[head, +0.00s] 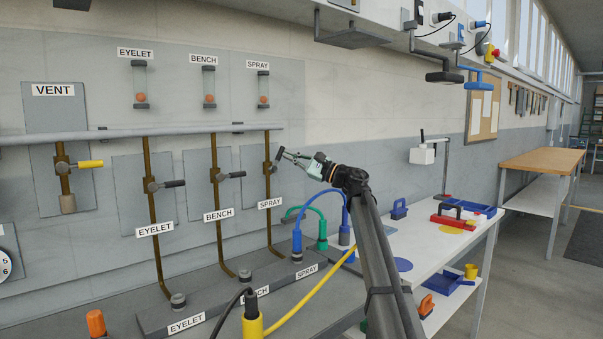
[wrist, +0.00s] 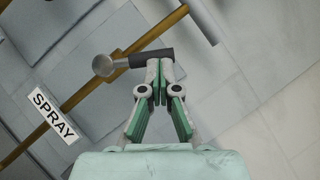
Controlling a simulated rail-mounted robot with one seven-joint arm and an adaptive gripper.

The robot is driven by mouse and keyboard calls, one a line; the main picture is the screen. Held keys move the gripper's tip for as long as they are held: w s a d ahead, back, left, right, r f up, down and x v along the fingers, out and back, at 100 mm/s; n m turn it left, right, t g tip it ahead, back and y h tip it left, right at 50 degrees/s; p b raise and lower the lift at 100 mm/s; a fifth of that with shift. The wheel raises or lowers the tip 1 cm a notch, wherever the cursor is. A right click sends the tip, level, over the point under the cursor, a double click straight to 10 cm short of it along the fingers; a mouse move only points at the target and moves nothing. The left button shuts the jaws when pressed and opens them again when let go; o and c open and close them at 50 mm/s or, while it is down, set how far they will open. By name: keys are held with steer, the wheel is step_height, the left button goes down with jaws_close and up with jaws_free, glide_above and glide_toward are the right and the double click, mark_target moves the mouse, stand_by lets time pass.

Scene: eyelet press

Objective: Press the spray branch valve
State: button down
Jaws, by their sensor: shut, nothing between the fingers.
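The spray branch valve (head: 273,167) sits on the right-hand brass pipe, above the SPRAY label (head: 271,203). Its short dark handle (head: 279,155) slants up to the right, unlike the level handles of the other two branches. In the wrist view the valve shows as a round grey knob (wrist: 103,66) with a black handle (wrist: 150,58). My gripper (head: 286,153) is shut and empty. In the wrist view its closed fingertips (wrist: 160,66) are right at the handle's outer part; I cannot tell whether they touch it.
The bench valve (head: 223,175) and eyelet valve (head: 155,185) stand to the left, with the yellow-handled vent valve (head: 78,164) beyond. Blue (head: 324,200) and green hoses curve close below my arm. A white table (head: 425,240) with tools stands at right.

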steer(key=shift+s+a+r+n+g+h+b, duration=0.35)
steer(key=shift+s+a+r+n+b, duration=0.45)
steer(key=shift+b, duration=0.55)
steer(key=shift+r, duration=0.1)
steer(key=shift+w, duration=0.1)
steer(key=d, duration=1.3)
steer(key=shift+s+f+b, duration=0.2)
steer(key=shift+s+b, duration=0.05)
steer(key=shift+b, duration=0.05)
steer(key=shift+d, duration=0.1)
